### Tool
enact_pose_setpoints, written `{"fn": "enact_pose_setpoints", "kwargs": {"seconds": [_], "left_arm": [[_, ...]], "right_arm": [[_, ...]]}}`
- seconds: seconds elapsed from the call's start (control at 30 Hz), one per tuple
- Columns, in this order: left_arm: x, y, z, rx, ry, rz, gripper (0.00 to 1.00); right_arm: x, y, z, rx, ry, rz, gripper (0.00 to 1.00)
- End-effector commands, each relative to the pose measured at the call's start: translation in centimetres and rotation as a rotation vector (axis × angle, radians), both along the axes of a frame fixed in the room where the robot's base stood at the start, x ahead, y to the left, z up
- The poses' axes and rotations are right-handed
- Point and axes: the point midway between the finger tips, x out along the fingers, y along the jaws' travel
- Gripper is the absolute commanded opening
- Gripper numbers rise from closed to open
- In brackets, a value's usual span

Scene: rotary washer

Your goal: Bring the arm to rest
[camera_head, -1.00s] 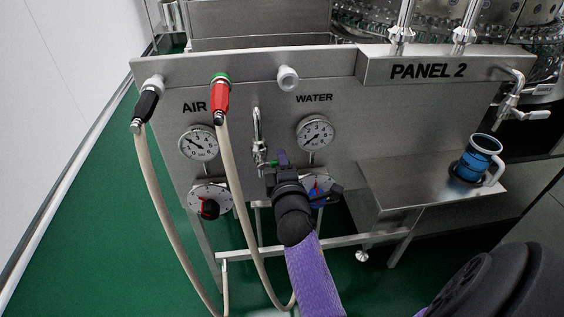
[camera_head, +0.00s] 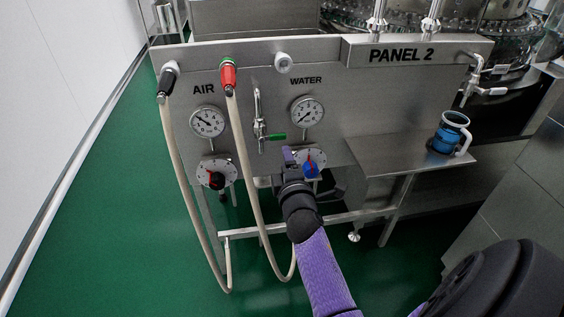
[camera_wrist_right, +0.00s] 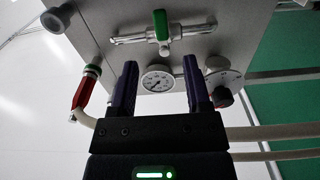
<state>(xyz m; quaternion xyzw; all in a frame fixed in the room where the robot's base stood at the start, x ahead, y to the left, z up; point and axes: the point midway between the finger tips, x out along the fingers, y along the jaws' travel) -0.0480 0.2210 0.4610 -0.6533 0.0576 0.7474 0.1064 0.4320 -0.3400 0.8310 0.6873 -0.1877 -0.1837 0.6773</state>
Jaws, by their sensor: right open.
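My right arm (camera_head: 322,268), in a purple sleeve, reaches up from the bottom of the head view. Past the fingers the wrist view shows the valve's green handle (camera_wrist_right: 161,24) and a gauge (camera_wrist_right: 157,80). My left gripper is not in view.
Hoses hang from a black connector (camera_head: 167,80) and a red connector (camera_head: 228,76). A blue jug (camera_head: 451,134) stands on the right shelf (camera_head: 385,158). Green floor lies open at left.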

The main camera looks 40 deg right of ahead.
Motion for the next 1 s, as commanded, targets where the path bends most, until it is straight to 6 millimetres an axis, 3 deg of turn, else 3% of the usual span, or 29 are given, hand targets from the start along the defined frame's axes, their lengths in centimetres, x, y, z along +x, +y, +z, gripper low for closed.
{"fn": "enact_pose_setpoints", "kwargs": {"seconds": [0.17,0.47,0.57,0.63,0.7,0.77,0.8,0.87,0.9,1.0], "left_arm": [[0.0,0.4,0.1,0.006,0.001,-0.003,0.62],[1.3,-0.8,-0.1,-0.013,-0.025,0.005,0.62],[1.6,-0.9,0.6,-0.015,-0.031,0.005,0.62],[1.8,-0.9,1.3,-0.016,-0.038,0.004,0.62],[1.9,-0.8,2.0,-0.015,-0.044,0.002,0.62],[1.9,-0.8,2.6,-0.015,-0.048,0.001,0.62],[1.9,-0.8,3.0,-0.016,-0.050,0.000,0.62],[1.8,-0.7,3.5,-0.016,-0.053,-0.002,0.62],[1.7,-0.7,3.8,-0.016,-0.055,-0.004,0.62],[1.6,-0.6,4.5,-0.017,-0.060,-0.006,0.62]], "right_arm": [[0.0,-0.1,0.0,0.000,0.000,0.001,0.62],[-0.1,0.1,-0.6,0.018,0.010,0.008,0.62],[-0.6,2.0,-5.0,0.164,0.084,0.058,0.62],[-2.6,4.5,-10.6,0.353,0.189,0.090,0.62],[-6.4,7.2,-16.7,0.561,0.317,0.081,0.62],[-10.6,9.1,-21.2,0.717,0.429,0.039,0.62],[-13.9,10.2,-23.8,0.811,0.504,-0.004,0.62],[-19.4,11.5,-27.1,0.936,0.613,-0.093,0.62],[-23.4,12.1,-28.8,1.004,0.683,-0.164,0.62],[-32.7,13.0,-31.2,1.125,0.825,-0.356,0.62]]}}
